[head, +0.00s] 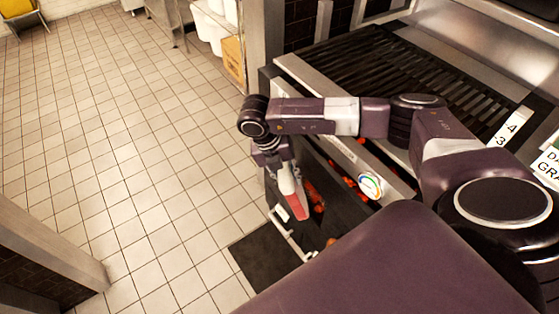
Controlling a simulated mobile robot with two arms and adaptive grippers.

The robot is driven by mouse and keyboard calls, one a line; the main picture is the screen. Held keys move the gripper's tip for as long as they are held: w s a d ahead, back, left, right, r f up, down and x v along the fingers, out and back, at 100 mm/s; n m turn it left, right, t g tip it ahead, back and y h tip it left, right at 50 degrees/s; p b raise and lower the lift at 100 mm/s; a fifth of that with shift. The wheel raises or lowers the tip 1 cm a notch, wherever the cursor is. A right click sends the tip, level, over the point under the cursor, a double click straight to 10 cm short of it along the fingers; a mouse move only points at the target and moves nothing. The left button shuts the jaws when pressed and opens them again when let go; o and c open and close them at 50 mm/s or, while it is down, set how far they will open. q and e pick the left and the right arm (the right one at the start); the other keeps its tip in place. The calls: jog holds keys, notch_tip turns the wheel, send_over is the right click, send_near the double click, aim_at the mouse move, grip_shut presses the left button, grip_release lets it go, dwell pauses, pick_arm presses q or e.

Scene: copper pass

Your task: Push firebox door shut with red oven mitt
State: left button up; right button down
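The firebox opening in the grill's front shows glowing red-orange coals (345,181). The firebox door stands open, and its pale bar handle (288,236) runs along the outer edge, low in the head view. My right arm reaches in from the right across the grill front. Its gripper (279,163) points down in front of the firebox, shut on the red oven mitt (297,205), which looks pale above and red at its tip. The mitt overlaps the door area in the picture; I cannot tell whether they touch. My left gripper is out of view.
The grill's slatted grate (400,75) lies behind my arm. A round gauge (370,185) sits on the front panel. A dark mat (262,262) lies on the tiled floor below. White bins and a cardboard box (233,58) stand at the back. The floor at left is clear.

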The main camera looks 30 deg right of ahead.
jog(key=a, duration=0.7)
dwell(0.4)
dwell(0.4)
